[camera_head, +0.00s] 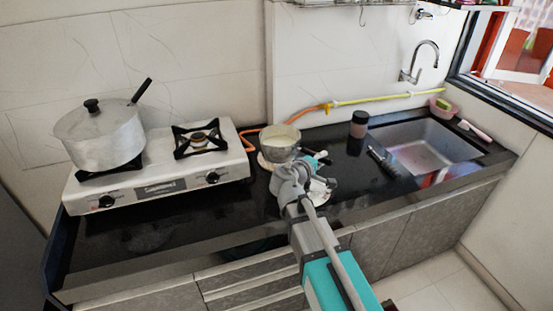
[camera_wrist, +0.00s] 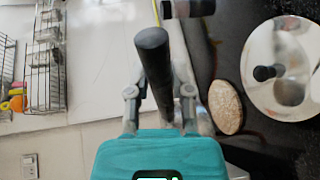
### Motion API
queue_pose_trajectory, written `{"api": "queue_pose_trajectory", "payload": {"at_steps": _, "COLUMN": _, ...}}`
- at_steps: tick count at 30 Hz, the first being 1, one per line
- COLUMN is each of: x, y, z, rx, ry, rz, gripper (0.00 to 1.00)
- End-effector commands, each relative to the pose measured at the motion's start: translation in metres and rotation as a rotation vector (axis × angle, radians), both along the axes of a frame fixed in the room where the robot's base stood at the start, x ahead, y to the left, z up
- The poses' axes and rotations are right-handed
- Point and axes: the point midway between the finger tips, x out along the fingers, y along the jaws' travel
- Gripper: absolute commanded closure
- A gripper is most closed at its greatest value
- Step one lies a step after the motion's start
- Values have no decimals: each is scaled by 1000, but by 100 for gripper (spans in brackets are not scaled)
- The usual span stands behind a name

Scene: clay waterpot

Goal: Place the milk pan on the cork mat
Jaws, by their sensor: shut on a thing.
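The milk pan (camera_head: 280,146), a small grey metal pan with a pale inside, appears upright at the middle of the counter in the head view. My gripper (camera_head: 301,166) is just in front of it. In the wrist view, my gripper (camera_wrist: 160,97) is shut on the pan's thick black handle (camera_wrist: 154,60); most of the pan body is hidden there. The cork mat (camera_wrist: 225,108) is a speckled tan disc on the dark counter, right of the handle. In the head view only its edge (camera_head: 264,162) shows below the pan. Whether pan and mat touch is unclear.
A white stove (camera_head: 225,165) with a large lidded pot (camera_head: 100,136) stands left. A shiny metal lid (camera_wrist: 268,45) lies on the counter near my gripper. A dark jar (camera_head: 359,124) and the sink (camera_head: 430,150) are to the right. The front left counter is clear.

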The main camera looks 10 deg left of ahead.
Motion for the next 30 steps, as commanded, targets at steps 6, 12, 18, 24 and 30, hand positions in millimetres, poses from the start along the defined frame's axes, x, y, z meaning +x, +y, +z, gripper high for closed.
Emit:
{"api": "queue_pose_trajectory", "payload": {"at_steps": 6, "x": 7, "y": 3, "z": -4, "rx": 1, "ry": 0, "rz": 0, "gripper": 100}}
{"api": "queue_pose_trajectory", "payload": {"at_steps": 12, "x": 31, "y": 11, "z": -16, "rx": 2, "ry": -1, "rz": 0, "gripper": 100}}
{"api": "queue_pose_trajectory", "payload": {"at_steps": 18, "x": 63, "y": 22, "z": -32, "rx": 2, "ry": -1, "rz": 1, "gripper": 100}}
{"api": "queue_pose_trajectory", "payload": {"at_steps": 24, "x": 92, "y": 32, "z": -48, "rx": 1, "ry": -1, "rz": 2, "gripper": 100}}
{"api": "queue_pose_trajectory", "payload": {"at_steps": 30, "x": 105, "y": 36, "z": -67, "rx": 1, "ry": -1, "rz": 2, "gripper": 100}}
